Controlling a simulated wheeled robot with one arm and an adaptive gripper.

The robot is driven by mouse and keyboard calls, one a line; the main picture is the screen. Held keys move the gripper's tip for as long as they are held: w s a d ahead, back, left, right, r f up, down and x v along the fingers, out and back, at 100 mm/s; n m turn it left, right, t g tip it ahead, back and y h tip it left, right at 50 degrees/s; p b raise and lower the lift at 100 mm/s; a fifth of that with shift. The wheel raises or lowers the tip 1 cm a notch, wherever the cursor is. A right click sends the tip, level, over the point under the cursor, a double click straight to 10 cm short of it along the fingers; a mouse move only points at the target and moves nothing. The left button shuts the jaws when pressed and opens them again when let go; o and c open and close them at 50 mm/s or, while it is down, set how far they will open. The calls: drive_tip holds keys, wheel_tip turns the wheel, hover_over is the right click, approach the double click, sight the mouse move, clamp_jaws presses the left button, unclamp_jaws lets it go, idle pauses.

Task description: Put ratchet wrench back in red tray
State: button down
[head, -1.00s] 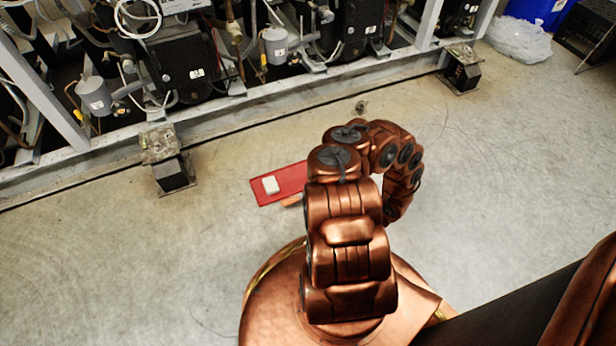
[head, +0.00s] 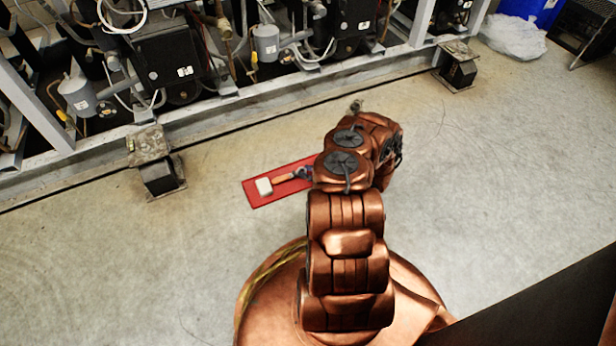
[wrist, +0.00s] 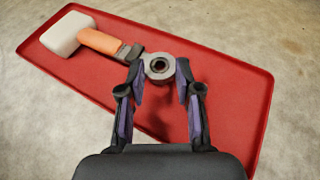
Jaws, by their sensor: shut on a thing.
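The ratchet wrench (wrist: 102,42) has an orange handle and a grey ring-shaped head. My gripper (wrist: 160,76) is shut on the wrench at its ring head, one finger on each side. The wrench is over the red tray (wrist: 215,75), its handle pointing to the white block at the tray's left end. I cannot tell whether it touches the tray or hangs just above it. In the head view the orange handle (head: 283,178) shows over the tray (head: 262,202); my arm hides the tray's right part, and my gripper (head: 303,173) is only partly visible.
A white block (wrist: 68,33) lies in the tray's left end, right by the handle's end; it also shows in the head view (head: 264,187). The compressor rack (head: 190,118) with its feet (head: 160,175) stands behind. The concrete floor around the tray is clear.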

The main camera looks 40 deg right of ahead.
drive_tip(key=shift+f, duration=0.6)
drive_tip(key=shift+f, duration=0.1)
drive_tip(key=c, duration=0.8)
unclamp_jaws()
